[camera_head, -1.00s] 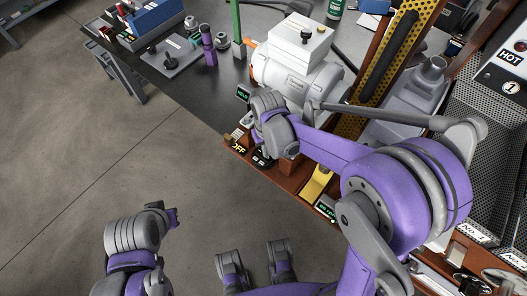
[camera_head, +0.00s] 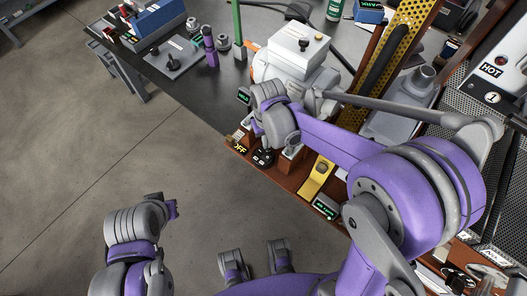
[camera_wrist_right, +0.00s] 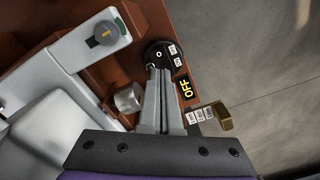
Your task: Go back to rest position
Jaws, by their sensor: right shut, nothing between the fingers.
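My right gripper (camera_head: 266,148) points down at the front of the wooden base (camera_head: 236,151) of the white roaster (camera_head: 290,66). In the right wrist view its fingers (camera_wrist_right: 160,73) are closed together with nothing between them. The tips overlap the lower edge of a round black dial (camera_wrist_right: 158,53) in that picture; I cannot tell whether they touch it. The dial is beside an OFF sign (camera_wrist_right: 185,87).
A metal knob (camera_wrist_right: 128,98) stands close left of the fingers, and a brass piece (camera_wrist_right: 224,118) is on the right. A yellow part (camera_head: 316,178) and a small display (camera_head: 324,206) sit along the base's front edge. The floor (camera_head: 60,200) at left is clear.

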